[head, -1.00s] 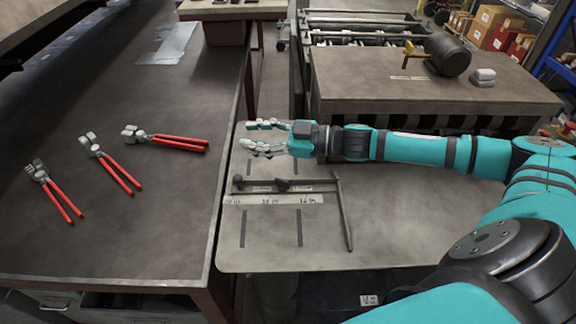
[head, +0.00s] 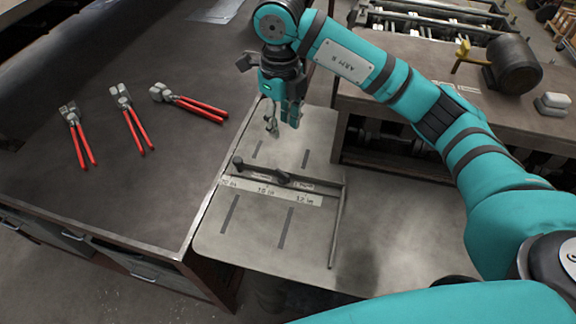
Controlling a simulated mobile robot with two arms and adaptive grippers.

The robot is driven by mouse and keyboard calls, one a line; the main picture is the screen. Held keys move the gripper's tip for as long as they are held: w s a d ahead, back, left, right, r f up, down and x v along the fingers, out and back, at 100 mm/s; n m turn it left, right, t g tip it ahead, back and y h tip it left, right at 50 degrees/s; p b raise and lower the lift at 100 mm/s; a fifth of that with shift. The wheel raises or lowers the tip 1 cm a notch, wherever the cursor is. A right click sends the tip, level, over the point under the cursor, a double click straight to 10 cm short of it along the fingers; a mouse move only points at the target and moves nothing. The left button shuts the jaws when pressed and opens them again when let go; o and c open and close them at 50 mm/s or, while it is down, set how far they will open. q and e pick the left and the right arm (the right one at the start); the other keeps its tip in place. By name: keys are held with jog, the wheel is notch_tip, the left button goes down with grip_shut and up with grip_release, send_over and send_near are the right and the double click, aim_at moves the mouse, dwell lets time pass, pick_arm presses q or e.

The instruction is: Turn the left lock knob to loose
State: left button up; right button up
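A small dark knob (head: 238,162) sits at the left end of a dark bar, above a pale marked scale (head: 262,189) on the grey sheet-topped table. I take it for the left lock knob; its loose or tight setting is too small to tell. A second dark knob-like part (head: 276,177) sits further right on the same bar. My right gripper (head: 282,127) points down above the table, beyond the bar in the head view. Its fingers are apart and empty, and it does not touch the knob. My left gripper is not in view.
Several red-handled pliers (head: 130,117) lie on the dark workbench (head: 60,190) to the left. A bench with a dark cylinder (head: 514,64) is behind right. The near table surface is clear.

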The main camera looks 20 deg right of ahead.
jog(key=p, duration=0.2)
send_over(283, 172)
notch_tip(283, 172, down, 5)
pick_arm(q)
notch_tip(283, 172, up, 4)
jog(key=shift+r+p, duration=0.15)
jog(key=shift+p, duration=0.9)
pick_arm(e)
notch_tip(283, 172, down, 12)
jog(key=shift+r, duration=0.25)
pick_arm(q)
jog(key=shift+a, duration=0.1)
pick_arm(e)
jog(key=shift+a, duration=0.1)
jog(key=shift+c, duration=0.4)
grip_shut()
